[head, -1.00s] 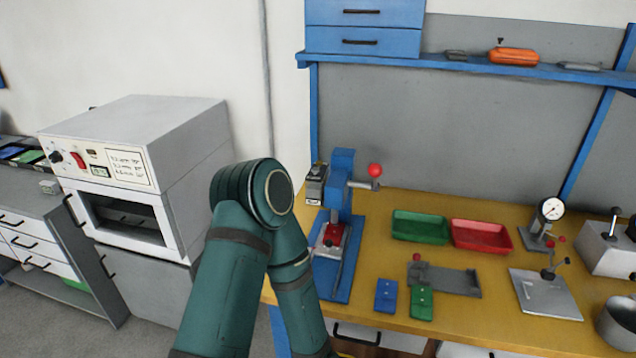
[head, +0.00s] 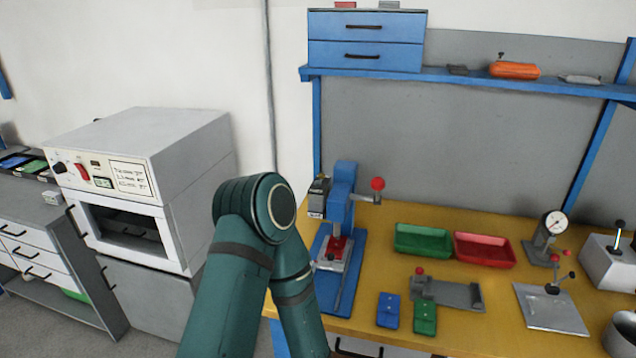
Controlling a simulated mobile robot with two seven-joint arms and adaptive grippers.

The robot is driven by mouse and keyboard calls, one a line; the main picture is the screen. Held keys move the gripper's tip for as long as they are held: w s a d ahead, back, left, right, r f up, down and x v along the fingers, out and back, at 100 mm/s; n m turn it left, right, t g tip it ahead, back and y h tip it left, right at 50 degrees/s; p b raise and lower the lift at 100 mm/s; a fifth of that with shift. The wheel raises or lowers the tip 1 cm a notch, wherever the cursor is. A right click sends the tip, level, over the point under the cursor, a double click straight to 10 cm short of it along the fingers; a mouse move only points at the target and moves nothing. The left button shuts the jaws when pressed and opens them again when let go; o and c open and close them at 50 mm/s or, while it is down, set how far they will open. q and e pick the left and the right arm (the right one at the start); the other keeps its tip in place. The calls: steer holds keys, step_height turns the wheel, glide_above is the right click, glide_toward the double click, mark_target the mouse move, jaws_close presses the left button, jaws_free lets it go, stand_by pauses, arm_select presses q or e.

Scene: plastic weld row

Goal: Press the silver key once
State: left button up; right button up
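I cannot clearly make out a silver key at this size. A small dark grey box (head: 319,196) with a pale front stands at the left of the blue lever press (head: 342,205); any key on it is too small to tell. The press has a red-knobbed lever and a red piece on its bed. One of my green arms rises in front, its bent elbow left of the press. Neither gripper is in view.
A green tray (head: 422,252), a red tray (head: 512,262), a grey fixture (head: 455,295), blue (head: 388,311) and green (head: 425,318) plates and a dial gauge (head: 553,223) occupy the yellow bench (head: 400,213). A white oven (head: 150,170) stands left.

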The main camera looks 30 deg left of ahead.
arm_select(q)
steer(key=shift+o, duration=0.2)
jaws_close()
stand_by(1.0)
